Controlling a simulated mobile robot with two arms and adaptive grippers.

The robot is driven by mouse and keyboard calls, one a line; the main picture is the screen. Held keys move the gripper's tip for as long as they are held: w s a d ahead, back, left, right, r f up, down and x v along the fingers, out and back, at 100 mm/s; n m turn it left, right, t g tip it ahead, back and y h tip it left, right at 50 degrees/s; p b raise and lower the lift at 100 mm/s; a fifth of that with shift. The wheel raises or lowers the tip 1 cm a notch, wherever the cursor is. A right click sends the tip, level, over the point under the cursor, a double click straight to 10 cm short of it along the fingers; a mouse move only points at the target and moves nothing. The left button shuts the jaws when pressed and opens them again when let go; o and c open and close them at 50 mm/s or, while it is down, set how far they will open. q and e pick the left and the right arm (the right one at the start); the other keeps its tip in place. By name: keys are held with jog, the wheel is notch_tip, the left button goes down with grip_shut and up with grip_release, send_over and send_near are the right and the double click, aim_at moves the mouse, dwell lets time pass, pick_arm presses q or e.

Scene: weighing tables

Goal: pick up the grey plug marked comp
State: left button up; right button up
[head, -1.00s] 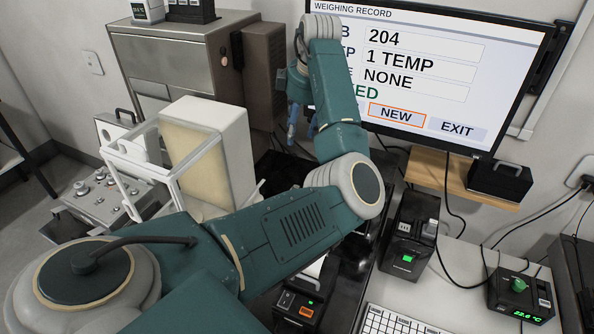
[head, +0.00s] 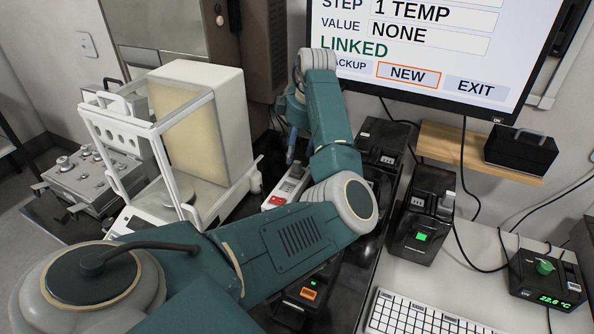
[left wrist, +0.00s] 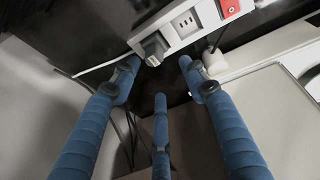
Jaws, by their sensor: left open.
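A white power strip (left wrist: 185,27) with a red switch lies across the top of the left wrist view. A dark grey plug (left wrist: 152,46) sits at its left end, with a cable running left. No "comp" marking is readable on it. My left gripper (left wrist: 158,74) is open and empty, its blue fingers pointing toward the plug and apart from it.
A pale plug-like piece (left wrist: 214,62) with a cord is beside the strip. The white balance (head: 205,110) stands left of the gripper. Black devices (head: 423,228), a keyboard (head: 410,315) and the monitor (head: 440,85) are to the right.

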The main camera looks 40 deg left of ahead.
aim_at(297, 163)
pick_arm(q)
jog(key=x, duration=0.3)
jog(key=p+x, duration=0.1)
jog(key=shift+w+d+f, duration=0.2)
jog(key=shift+w+d, duration=0.1)
jog(key=shift+d, duration=0.05)
jog(key=shift+a+f, duration=0.15)
jog(key=shift+f, duration=0.3)
grip_shut()
